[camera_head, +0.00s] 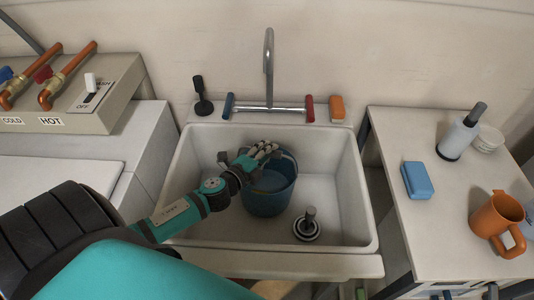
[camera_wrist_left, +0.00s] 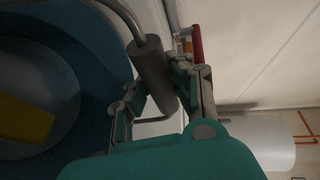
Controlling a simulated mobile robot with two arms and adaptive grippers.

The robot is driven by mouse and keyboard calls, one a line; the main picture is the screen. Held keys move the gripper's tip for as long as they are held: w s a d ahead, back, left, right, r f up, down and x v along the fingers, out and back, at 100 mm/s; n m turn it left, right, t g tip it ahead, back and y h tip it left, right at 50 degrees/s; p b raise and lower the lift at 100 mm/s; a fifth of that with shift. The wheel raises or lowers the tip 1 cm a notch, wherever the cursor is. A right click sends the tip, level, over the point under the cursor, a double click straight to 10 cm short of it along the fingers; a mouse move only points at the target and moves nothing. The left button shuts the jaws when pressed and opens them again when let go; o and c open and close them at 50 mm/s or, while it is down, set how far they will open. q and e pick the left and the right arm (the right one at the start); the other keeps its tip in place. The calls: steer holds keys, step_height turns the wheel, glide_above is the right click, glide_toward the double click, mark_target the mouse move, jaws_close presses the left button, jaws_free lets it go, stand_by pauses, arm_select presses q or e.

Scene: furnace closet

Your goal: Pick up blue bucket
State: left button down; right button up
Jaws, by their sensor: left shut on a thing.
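The blue bucket (camera_head: 270,198) stands in the white sink, left of the drain. My left gripper (camera_head: 262,153) is at the bucket's upper rim, its arm coming in from the left. In the left wrist view, my left gripper (camera_wrist_left: 160,85) is shut on the grey cylindrical grip of the bucket's wire handle (camera_wrist_left: 150,65). The bucket's blue inside (camera_wrist_left: 90,50) fills the left of that view, with a yellow thing (camera_wrist_left: 24,120) in it. My right gripper is not in view.
The sink (camera_head: 330,220) has raised walls around the bucket, and a black-handled stopper (camera_head: 308,225) stands right of it. The faucet (camera_head: 268,70) rises behind. The right counter holds a blue sponge (camera_head: 417,180), a bottle (camera_head: 458,137) and an orange mug (camera_head: 496,220).

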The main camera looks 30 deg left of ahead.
arm_select(q)
step_height(320, 180, up, 4)
steer(key=shift+p, duration=0.4)
steer(key=shift+r+p, duration=0.35)
steer(key=shift+r, duration=2.1)
steer(key=shift+r+p, duration=0.25)
steer(key=shift+p, duration=0.05)
steer(key=shift+r+p, duration=0.75)
steer(key=shift+p, duration=0.05)
